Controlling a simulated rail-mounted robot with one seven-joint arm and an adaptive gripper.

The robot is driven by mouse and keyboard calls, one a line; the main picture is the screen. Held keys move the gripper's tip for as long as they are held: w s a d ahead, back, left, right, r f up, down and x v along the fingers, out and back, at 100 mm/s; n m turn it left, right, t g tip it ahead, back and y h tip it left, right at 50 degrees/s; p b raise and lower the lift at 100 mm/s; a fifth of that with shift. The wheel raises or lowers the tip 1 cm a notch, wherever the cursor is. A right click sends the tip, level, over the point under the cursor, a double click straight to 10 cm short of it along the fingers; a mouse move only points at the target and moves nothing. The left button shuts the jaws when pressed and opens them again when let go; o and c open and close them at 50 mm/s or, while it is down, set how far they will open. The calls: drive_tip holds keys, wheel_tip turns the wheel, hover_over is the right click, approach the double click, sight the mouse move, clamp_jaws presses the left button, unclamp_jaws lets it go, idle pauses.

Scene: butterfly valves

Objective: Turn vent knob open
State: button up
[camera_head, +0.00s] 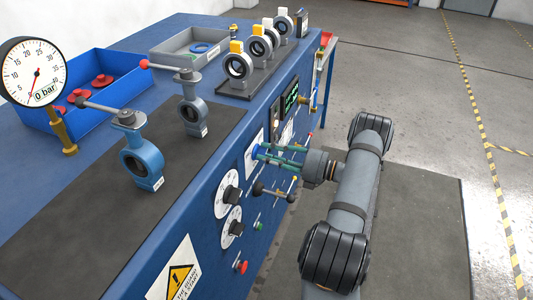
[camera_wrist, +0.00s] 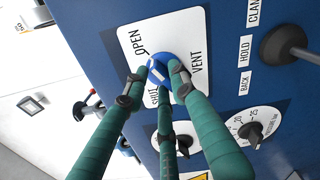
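The vent knob (camera_wrist: 160,75) is a small round blue knob with a pale mark, on a white plate (camera_wrist: 188,22) lettered OPEN, SHUT and VENT. My gripper (camera_wrist: 163,74) has three green fingers, and their tips are around the knob, at its rim. The fingers hide part of the knob and the SHUT lettering, so I cannot tell for certain whether they press on it or where its mark points. In the head view, my gripper (camera_head: 264,151) reaches left to the blue bench's front panel, and the knob (camera_head: 255,151) shows just at the fingertips.
Below the plate are a pressure dial (camera_wrist: 255,129) and, in the head view, a lever with balls (camera_head: 274,190). A dark-knobbed lever (camera_wrist: 283,45) stands right of the plate. Valves (camera_head: 142,160), a gauge (camera_head: 33,72) and a blue bin (camera_head: 105,117) are on the bench top.

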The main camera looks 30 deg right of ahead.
drive_tip(key=v, duration=1.1)
drive_tip(key=shift+s, duration=0.15)
drive_tip(key=x, duration=1.2)
drive_tip(key=shift+d, duration=0.1)
